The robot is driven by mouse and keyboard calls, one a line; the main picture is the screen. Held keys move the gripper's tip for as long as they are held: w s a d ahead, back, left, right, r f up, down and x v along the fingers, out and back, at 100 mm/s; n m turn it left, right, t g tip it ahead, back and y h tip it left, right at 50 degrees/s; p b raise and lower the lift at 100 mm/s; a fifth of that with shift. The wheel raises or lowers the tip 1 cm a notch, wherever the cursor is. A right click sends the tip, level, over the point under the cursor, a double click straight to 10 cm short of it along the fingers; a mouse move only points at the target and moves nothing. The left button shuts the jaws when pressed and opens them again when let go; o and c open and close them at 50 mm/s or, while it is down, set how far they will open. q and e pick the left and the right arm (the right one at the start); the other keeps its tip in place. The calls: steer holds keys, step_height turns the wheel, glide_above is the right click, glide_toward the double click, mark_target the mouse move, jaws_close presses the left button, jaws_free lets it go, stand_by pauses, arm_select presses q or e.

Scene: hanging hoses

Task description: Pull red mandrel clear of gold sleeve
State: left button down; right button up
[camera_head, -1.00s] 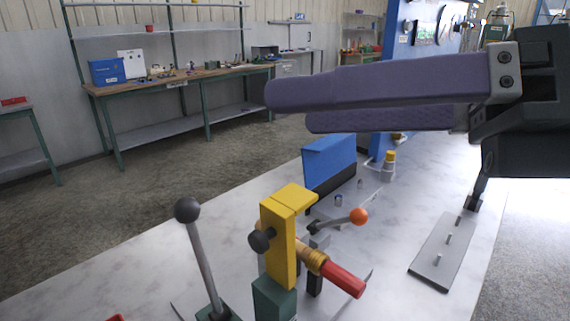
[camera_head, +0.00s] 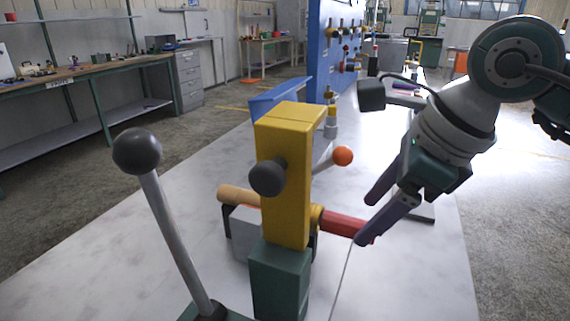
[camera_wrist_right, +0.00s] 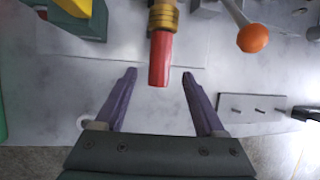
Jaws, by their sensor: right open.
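The red mandrel (camera_head: 343,225) sticks out to the right of the gold sleeve (camera_head: 317,216), behind the yellow and green post (camera_head: 284,185). In the right wrist view the red mandrel (camera_wrist_right: 160,60) points toward my gripper, with the gold sleeve (camera_wrist_right: 163,16) at its far end. My right gripper (camera_head: 370,220) has purple fingers and is open. In the right wrist view my right gripper (camera_wrist_right: 158,76) has one finger on each side of the mandrel's line, with gaps on both sides. The mandrel's free end lies about level with the fingertips. My left gripper is not in view.
A lever with a dark ball (camera_head: 137,151) stands at front left. An orange-ball lever (camera_head: 342,156) is behind the post. A blue panel (camera_head: 280,98) stands farther back. A plate with pegs (camera_wrist_right: 252,108) lies right of the fingers.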

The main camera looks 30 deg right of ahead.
mark_target(361, 222)
steer(key=shift+x, duration=1.5)
steer(key=shift+c, duration=0.4)
jaws_close()
